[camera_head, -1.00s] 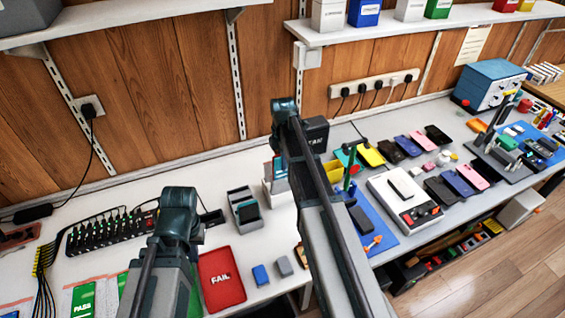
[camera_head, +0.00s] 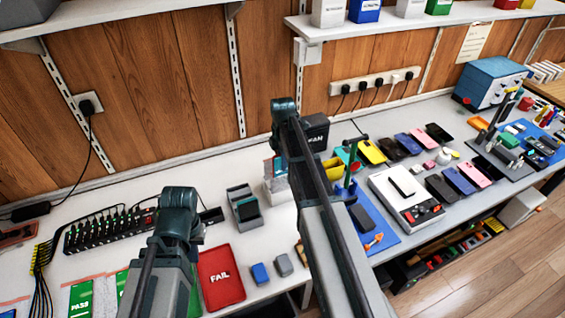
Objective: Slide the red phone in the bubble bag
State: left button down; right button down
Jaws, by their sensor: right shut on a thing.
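I cannot make out the red phone or the bubble bag for certain. My left arm (camera_head: 172,225) rises from the bottom edge, left of the red FAIL tray (camera_head: 220,278); its gripper is hidden behind its own links. My right arm (camera_head: 325,205) reaches up across the middle of the bench; its gripper is hidden too. A pale upright holder (camera_head: 278,190) with a bluish top stands just left of the right arm, partly covered by it. What either gripper holds does not show.
A black multi-port hub (camera_head: 110,230) with cables lies at left, near green PASS trays (camera_head: 80,299). A grey stand (camera_head: 244,206) stands behind the FAIL tray. Right of my right arm are a white scale (camera_head: 405,200), rows of phones and a blue box (camera_head: 491,84). Bare bench shows at back left.

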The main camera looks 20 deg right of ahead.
jog(key=shift+f+b, duration=1.3)
jog(key=shift+f, duration=0.05)
jog(key=c, duration=0.8)
grip_release()
jog(key=shift+r, duration=0.1)
notch_tip(320, 180, up, 7)
jog(key=p, duration=0.7)
